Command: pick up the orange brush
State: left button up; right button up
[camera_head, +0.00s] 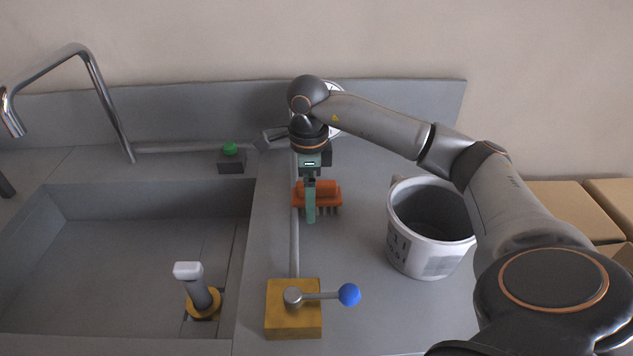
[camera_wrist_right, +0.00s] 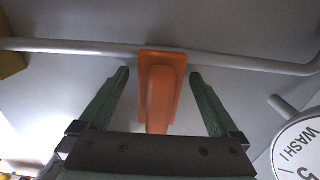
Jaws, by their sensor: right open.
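The orange brush (camera_head: 328,194) stands on the grey counter with its bristles down, to the right of the sink. My right gripper (camera_head: 311,215) is above and in front of it, pointing down, and partly hides it. In the right wrist view the orange brush (camera_wrist_right: 160,88) lies between the two green fingers of my right gripper (camera_wrist_right: 159,75). The fingers are open, with a gap on each side of the brush. My left gripper is not in view.
A white bucket (camera_head: 402,243) stands to the right. A yellow block with a blue-knobbed lever (camera_head: 293,318) is in front. The sink (camera_head: 100,280) is at left; a round dial (camera_wrist_right: 300,150) shows in the wrist view.

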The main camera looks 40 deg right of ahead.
jog(key=shift+f, duration=0.1)
jog(key=c, duration=1.5)
